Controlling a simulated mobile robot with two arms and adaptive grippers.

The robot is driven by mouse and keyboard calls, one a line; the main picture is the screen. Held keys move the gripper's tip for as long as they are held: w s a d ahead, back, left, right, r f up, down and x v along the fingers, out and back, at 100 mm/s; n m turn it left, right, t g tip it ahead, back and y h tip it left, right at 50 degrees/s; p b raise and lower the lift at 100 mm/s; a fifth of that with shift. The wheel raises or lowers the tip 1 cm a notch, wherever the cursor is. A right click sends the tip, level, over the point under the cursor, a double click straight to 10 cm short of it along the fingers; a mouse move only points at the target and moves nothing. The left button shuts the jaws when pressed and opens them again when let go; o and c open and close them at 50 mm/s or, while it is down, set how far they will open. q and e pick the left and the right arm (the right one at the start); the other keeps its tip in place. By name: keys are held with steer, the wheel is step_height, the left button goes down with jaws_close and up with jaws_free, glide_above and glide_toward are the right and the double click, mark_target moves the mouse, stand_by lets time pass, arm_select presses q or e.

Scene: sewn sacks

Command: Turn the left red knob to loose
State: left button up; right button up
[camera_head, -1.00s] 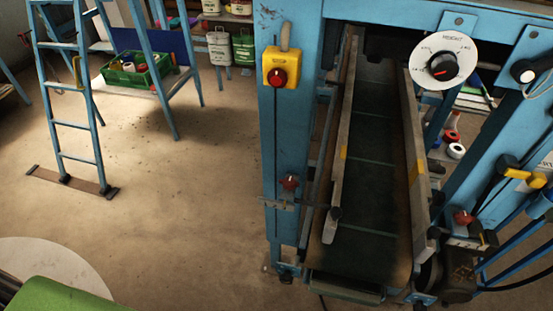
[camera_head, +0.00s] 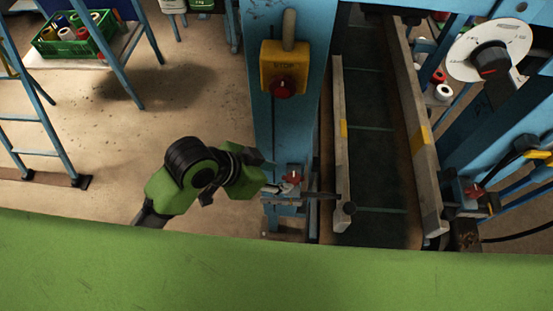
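The left red knob (camera_head: 292,177) sits low on the blue post of the machine, at a metal bracket. My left arm, green and black, reaches in from the left, and my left gripper (camera_head: 270,178) is at the knob's left side. Its fingers are small and dark here, and I cannot tell whether they touch the knob or how far apart they are. A second red knob (camera_head: 473,192) sits on the right side of the conveyor (camera_head: 370,150). My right gripper is not in view.
A yellow stop box (camera_head: 284,68) with a red button is on the post above the left knob. A white dial (camera_head: 490,50) is at the upper right. A green crate (camera_head: 75,35) is at the upper left.

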arm_select(q)
step_height(320, 180, up, 3)
steer(key=d+m+g, duration=0.1)
steer(key=d+m, duration=0.2)
steer(key=m, duration=0.1)
steer(key=m+g+y, duration=0.1)
steer(key=m+g, duration=0.2)
steer(key=m, duration=0.1)
glide_toward(285, 177)
steer(key=p+x, duration=0.3)
steer(key=x, duration=0.4)
steer(key=shift+d+f, duration=0.1)
steer(key=shift+f, duration=0.05)
steer(key=shift+d+f, duration=0.15)
steer(key=shift+f, duration=0.4)
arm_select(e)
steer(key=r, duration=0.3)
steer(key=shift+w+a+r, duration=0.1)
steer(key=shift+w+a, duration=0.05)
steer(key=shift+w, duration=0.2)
arm_select(q)
steer(key=c, duration=1.1)
